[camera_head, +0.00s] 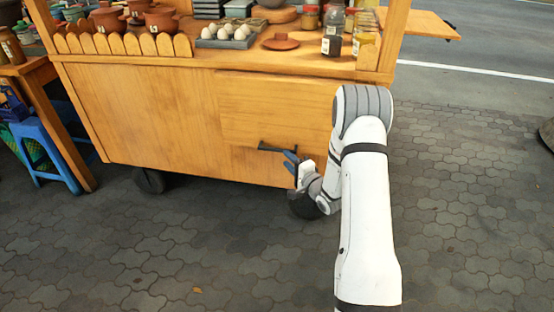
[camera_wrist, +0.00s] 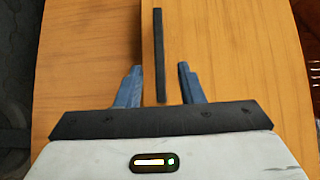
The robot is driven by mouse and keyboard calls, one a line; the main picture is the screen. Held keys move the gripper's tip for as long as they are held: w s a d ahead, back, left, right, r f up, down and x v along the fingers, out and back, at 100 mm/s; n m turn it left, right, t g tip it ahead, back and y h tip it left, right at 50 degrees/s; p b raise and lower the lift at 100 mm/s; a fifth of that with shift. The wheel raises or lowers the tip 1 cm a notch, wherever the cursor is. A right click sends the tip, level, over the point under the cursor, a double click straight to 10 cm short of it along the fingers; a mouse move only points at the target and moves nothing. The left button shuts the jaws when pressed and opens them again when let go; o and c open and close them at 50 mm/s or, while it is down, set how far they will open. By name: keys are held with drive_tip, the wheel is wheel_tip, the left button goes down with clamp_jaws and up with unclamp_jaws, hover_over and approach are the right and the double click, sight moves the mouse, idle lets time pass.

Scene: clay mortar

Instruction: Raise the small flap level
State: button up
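A plain wooden front panel (camera_head: 270,108) on the cart has a dark bar handle (camera_head: 272,148) low on it. I cannot tell whether this panel is the small flap; a wooden side board (camera_head: 425,23) also sticks out at the cart's upper right, roughly level. My gripper (camera_head: 291,157) is at the right end of the handle. In the wrist view the handle (camera_wrist: 159,50) runs between the two blue fingers of my gripper (camera_wrist: 157,68), with a gap on both sides. The fingers are apart and do not visibly touch the bar.
The cart top (camera_head: 235,62) carries pots, an egg tray (camera_head: 225,36), a clay lid (camera_head: 281,41) and jars (camera_head: 332,32). A blue stool (camera_head: 45,155) stands under a side table at left. Paved ground (camera_head: 200,250) in front is clear. A wheel (camera_head: 149,181) shows beneath the cart.

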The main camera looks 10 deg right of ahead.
sight(278, 151)
drive_tip(key=shift+b+x, duration=1)
drive_tip(key=shift+x, duration=2.85)
drive_tip(key=shift+c, duration=0.5)
clamp_jaws()
